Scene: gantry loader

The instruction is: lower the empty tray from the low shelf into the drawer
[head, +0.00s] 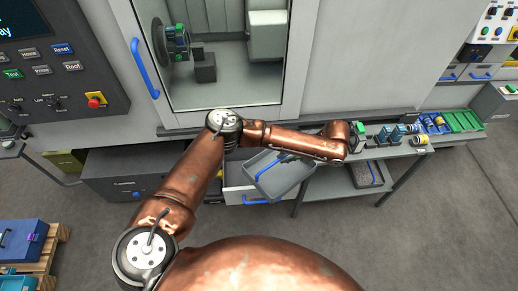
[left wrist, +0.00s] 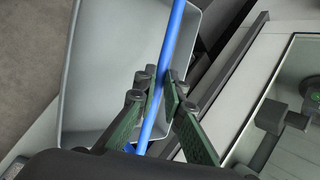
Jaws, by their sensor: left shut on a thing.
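The empty grey tray (head: 285,182) hangs from my left gripper (head: 284,158), above and overlapping the right side of the open drawer (head: 236,196). It is turned at an angle to the drawer. In the left wrist view, the green-padded fingers of the gripper (left wrist: 163,88) are shut around the tray's blue handle (left wrist: 174,38), and the tray's bare inside (left wrist: 112,65) shows. The tray hides part of the drawer, and its height above the drawer is hard to tell. The low shelf (head: 345,183) is under the bench at right. My right gripper is not in view.
Another tray (head: 366,174) with dark contents sits on the low shelf. The bench top (head: 385,152) carries several small parts and bins. The machine cabinet with its window (head: 230,85) stands behind, with a control panel (head: 62,60) at left. Floor in front is clear.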

